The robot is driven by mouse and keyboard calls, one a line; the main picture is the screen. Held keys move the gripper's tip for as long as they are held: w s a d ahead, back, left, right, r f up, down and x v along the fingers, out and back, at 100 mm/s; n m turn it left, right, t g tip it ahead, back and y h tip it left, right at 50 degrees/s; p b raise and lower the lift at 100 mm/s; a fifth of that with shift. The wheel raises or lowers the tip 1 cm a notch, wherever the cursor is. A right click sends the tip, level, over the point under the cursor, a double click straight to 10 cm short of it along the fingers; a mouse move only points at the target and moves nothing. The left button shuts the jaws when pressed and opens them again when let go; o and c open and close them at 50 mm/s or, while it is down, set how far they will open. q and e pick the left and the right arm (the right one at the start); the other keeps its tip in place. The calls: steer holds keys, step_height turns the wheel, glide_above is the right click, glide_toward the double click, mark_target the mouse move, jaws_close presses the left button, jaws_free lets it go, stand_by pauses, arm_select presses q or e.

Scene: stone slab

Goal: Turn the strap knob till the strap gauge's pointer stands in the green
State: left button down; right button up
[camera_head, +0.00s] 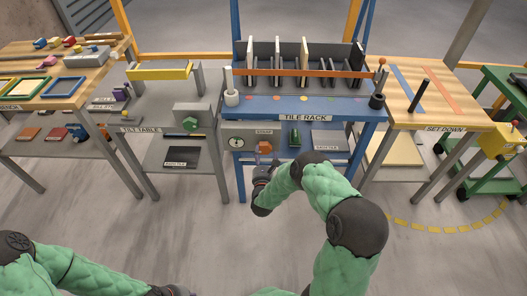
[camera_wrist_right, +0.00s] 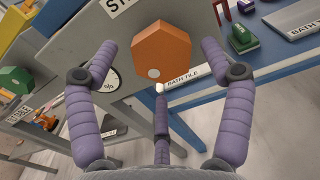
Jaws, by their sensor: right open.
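The strap knob (camera_wrist_right: 161,50) is an orange hexagon with a white dot near its lower edge. It also shows in the head view (camera_head: 263,147) on the front of the blue tile rack. My right gripper (camera_wrist_right: 159,55) is open, with purple fingers spread left and right of the knob; contact cannot be made out. It is partly seen in the head view (camera_head: 264,171) just below the knob. The strap gauge (camera_head: 236,142) is a round white dial left of the knob; its pointer is too small to read. In the wrist view a finger hides part of the gauge (camera_wrist_right: 110,80). My left gripper (camera_head: 174,291) is mostly cut off at the bottom edge.
An orange strap (camera_head: 310,73) crosses the slotted tile rack (camera_head: 345,106). A green item (camera_head: 295,138) and a grey bath tile pad (camera_head: 327,139) lie right of the knob. The tilt table (camera_head: 150,117) stands left, the set-down table (camera_head: 460,117) right. Grey floor in front is clear.

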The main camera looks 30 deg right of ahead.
steer(key=v, duration=0.8)
steer(key=shift+s+a, duration=0.25)
steer(key=shift+s, duration=0.05)
steer(key=s+a+f+n+g+y+p, duration=0.2)
steer(key=a+f+n+g+y, duration=0.3)
steer(key=n, duration=0.6)
steer(key=s+a+f+n+g+y+p, duration=0.1)
steer(key=s+a+f+n+y+p, duration=0.2)
steer(key=a+n, duration=0.55)
steer(key=s+a+n+g+y+p, duration=0.1)
steer(key=s+a+n+g, duration=0.3)
steer(key=s+n, duration=0.5)
steer(key=s+a+r+n+g+y+p, duration=0.1)
steer(key=s+a+n+g+y, duration=0.3)
steer(key=s+n, duration=0.5)
steer(key=shift+s+a+n+g, duration=0.3)
steer(key=shift+s+n+g, duration=0.15)
steer(key=shift+n, duration=0.6)
steer(key=shift+w+r, duration=0.1)
